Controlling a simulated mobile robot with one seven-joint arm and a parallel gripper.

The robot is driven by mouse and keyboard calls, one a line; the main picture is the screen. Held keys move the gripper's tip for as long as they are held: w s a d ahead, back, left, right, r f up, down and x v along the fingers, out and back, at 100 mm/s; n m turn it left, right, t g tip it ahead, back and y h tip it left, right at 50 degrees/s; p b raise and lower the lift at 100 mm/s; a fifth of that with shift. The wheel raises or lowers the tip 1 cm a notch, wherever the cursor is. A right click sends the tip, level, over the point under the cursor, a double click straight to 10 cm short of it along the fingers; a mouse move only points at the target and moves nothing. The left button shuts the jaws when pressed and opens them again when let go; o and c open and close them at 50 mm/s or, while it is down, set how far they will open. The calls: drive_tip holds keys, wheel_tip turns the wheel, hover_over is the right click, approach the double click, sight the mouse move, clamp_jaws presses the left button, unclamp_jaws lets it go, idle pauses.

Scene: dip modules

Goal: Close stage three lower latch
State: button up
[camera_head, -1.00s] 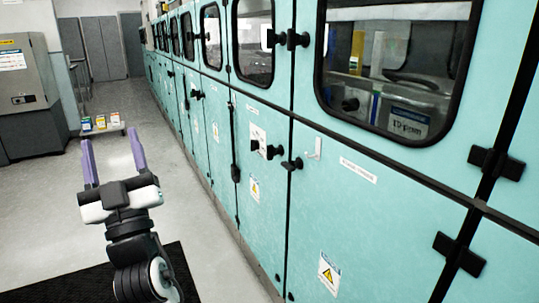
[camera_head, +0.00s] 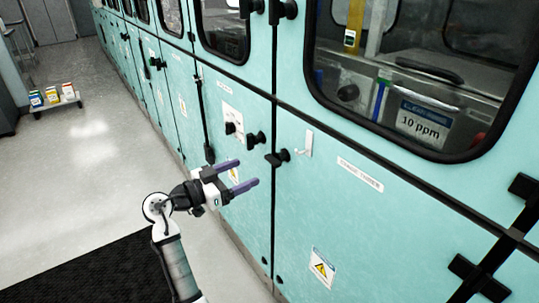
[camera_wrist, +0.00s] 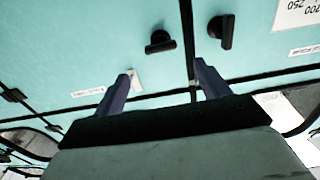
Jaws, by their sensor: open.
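A teal lower door carries a black latch handle (camera_head: 279,158) beside a vertical seam, with a small white hook (camera_head: 307,143) to its right. That handle shows in the wrist view (camera_wrist: 160,41), tilted sideways and apart from the seam strip. Across the seam a second black handle (camera_head: 256,140) shows; it also appears in the wrist view (camera_wrist: 221,31). The fingers also show in the wrist view (camera_wrist: 162,68).
A windowed upper door (camera_head: 420,75) has a dark frame, with a "10 ppm" sign behind it. Black hinges (camera_head: 478,278) sit at right. A low trolley (camera_head: 55,102) with small boxes stands far left. The aisle floor (camera_head: 85,165) is clear; a black mat (camera_head: 95,270) lies in front.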

sight(269, 161)
drive_tip(key=p+x, duration=0.3)
drive_tip(key=x, duration=0.8)
drive_tip(key=shift+a, duration=0.1)
drive_tip(key=c, duration=1)
